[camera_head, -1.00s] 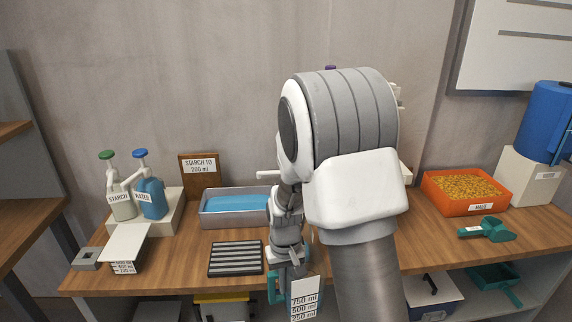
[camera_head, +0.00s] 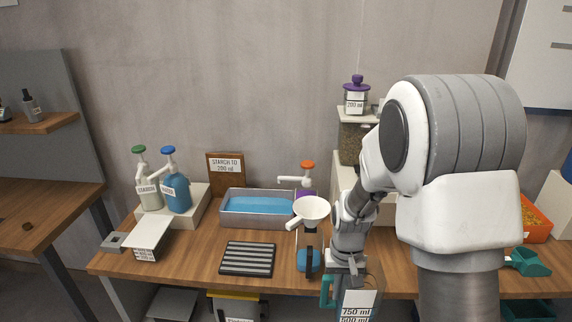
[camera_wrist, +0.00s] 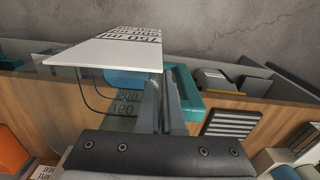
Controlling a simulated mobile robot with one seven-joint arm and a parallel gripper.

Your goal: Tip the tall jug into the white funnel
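The tall jug (camera_head: 358,303) is see-through, with a teal handle and a white label plate marked 750 ml and 500 ml. It is low at the table's front edge in the head view, cut off by the frame bottom. My gripper (camera_head: 347,270) is at its handle. In the wrist view the fingers of my gripper (camera_wrist: 163,108) are close together on the teal handle (camera_wrist: 188,95), with the label plate (camera_wrist: 105,55) beside them. The white funnel (camera_head: 311,209) is upright over the table, left of and beyond my gripper; a blue vessel (camera_head: 308,262) shows below it.
A dark ribbed rack (camera_head: 247,258) lies to the left. A shelf tower (camera_head: 350,147) with a purple-lidded jar stands behind my arm.

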